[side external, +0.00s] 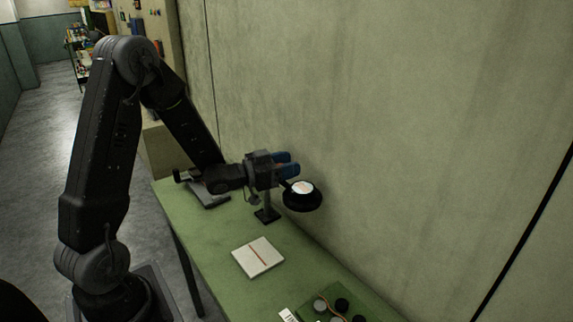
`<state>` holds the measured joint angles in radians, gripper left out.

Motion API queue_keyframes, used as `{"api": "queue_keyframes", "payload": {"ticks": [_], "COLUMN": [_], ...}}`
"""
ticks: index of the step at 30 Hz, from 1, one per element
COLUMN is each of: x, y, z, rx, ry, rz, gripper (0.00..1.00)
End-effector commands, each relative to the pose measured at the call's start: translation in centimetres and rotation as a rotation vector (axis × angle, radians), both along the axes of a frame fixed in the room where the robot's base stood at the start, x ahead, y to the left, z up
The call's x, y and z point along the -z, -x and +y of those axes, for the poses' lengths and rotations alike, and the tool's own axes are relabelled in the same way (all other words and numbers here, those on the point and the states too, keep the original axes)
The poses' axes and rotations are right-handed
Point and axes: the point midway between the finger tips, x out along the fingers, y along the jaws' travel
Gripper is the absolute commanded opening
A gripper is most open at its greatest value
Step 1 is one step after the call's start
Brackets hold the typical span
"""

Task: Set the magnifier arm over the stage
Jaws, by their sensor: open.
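The magnifier (302,203) is a round black head with a bright lens, beside a dark upright post on a small square black base. The head is out toward the wall, to the right of the post. A flat white square with a red line across it (258,260), which looks like the stage, lies on the green table in front of the post, and the head is not above it. My gripper (290,164) has blue fingers and is open, at the top of the post, just above and behind the head. Whether a finger touches the magnifier is unclear.
The green table (222,235) runs along a pale wall (400,120) close to my gripper. A grey device (208,196) sits at the table's far left end. A green board with several round knobs (340,306) lies at the near end. Table around the white square is clear.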

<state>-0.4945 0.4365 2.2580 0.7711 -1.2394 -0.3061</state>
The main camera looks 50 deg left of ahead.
Motion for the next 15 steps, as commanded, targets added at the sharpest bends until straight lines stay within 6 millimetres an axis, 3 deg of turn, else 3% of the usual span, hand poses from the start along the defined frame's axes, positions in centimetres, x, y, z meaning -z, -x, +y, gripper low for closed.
{"api": "queue_keyframes", "payload": {"ticks": [4,15], "x": [0.00,-0.02], "y": [0.01,0.04], "z": [0.01,0.02], "rx": [0.000,0.000], "ry": [0.000,0.000], "rz": [0.000,0.000], "gripper": [0.48,0.13]}}
